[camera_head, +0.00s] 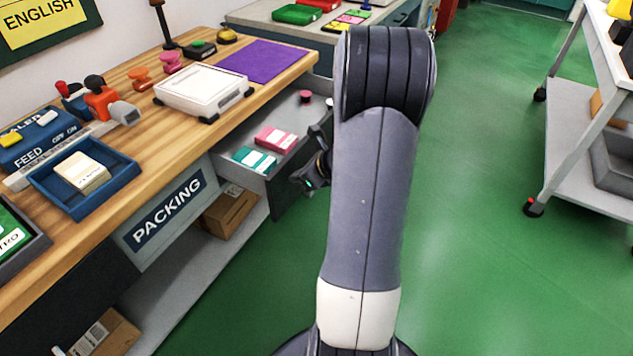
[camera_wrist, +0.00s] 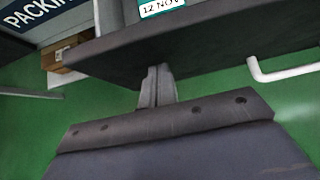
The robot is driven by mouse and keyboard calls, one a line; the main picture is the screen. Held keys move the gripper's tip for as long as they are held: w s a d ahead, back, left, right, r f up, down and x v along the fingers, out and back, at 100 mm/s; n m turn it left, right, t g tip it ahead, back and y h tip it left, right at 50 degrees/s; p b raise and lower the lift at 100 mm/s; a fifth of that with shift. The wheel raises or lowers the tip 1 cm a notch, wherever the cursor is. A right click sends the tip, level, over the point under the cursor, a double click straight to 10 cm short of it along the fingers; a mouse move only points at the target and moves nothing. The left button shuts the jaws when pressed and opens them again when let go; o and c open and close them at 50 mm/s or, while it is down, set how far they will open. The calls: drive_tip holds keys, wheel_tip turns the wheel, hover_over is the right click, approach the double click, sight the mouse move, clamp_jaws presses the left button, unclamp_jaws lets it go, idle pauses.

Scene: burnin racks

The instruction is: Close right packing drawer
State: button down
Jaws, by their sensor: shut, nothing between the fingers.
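The right packing drawer (camera_head: 288,203) stands pulled out from under the wooden packing bench, with a dark front panel. Inside it lie a teal-and-white box (camera_head: 254,159), a pink-and-white box (camera_head: 275,139) and a small dark red round item (camera_head: 305,97). My gripper (camera_head: 318,136) is at the drawer's outer front side, partly hidden by my arm. In the wrist view its fingers (camera_wrist: 158,78) are shut and empty, close against the dark drawer panel (camera_wrist: 215,42); I cannot tell whether they touch. The white bar handle (camera_wrist: 286,73) is to the right of the fingers.
The bench top (camera_head: 135,190) holds a white tray-like device (camera_head: 203,90), a blue tray (camera_head: 70,185) and a purple mat (camera_head: 262,60). Cardboard boxes (camera_head: 230,208) sit on the shelf below. A grey cart (camera_head: 590,170) stands right; the green floor between is clear.

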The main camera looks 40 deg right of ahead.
sight(238, 158)
drive_tip(key=w+a+p, duration=0.1)
drive_tip(key=w+a, duration=0.1)
drive_tip(key=w, duration=0.4)
drive_tip(key=w+a+p, duration=0.2)
drive_tip(key=w+a, duration=0.1)
drive_tip(key=w, duration=0.3)
drive_tip(key=w+a+p, duration=0.1)
drive_tip(key=w+a, duration=0.1)
drive_tip(key=w, duration=0.4)
drive_tip(key=shift+w+a, duration=0.3)
drive_tip(key=shift+a, duration=0.05)
drive_tip(key=shift+w+a+r+p, duration=0.1)
drive_tip(key=shift+w+r+p, duration=0.05)
drive_tip(key=shift+w+p, duration=0.15)
